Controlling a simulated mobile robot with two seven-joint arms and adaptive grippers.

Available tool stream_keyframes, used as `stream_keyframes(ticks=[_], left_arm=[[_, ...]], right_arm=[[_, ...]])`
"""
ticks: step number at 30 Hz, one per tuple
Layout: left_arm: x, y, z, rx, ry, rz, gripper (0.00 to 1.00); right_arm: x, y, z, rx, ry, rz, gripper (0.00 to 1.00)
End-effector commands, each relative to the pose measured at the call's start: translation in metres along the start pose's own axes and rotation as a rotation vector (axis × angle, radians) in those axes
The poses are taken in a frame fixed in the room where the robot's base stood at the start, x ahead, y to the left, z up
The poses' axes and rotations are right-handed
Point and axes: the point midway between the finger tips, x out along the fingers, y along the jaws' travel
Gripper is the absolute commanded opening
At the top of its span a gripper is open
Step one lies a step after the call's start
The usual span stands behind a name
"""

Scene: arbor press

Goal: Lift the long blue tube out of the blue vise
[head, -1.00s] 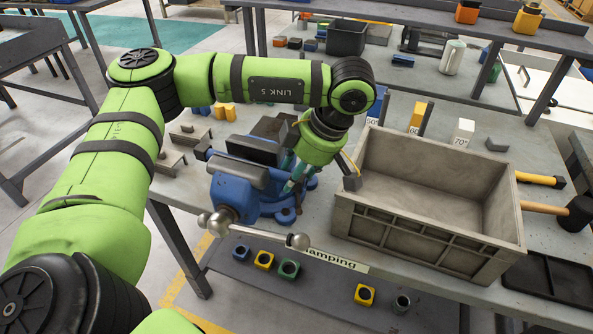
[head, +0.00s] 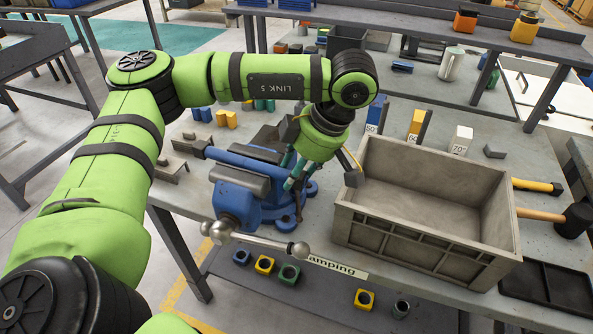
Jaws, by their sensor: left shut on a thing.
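The blue vise (head: 238,203) stands at the near edge of the workbench, with grey jaws and a long bar handle ending in a ball. My left gripper (head: 294,180) reaches down from the green arm to the right side of the vise, its teal fingers close against the vise body. My right gripper is not in view.
A grey open crate (head: 428,247) stands just right of the gripper, apparently empty. Numbered blocks, a hammer (head: 575,220) and a black tray (head: 548,289) lie behind and right of it. Several coloured collars lie on the lower shelf (head: 325,293).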

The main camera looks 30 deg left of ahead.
Motion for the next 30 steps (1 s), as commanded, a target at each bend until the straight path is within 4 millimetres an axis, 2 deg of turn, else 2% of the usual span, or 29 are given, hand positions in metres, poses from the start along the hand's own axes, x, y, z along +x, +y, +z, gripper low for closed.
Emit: stream_keyframes(ticks=[19,30], left_arm=[[-0.038,0.0,-0.016,0.0,0.001,0.001,0.0],[-0.041,0.0,-0.017,0.001,0.001,0.002,0.0]], right_arm=[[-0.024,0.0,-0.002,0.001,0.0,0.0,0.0],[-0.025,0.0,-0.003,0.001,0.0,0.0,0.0]])
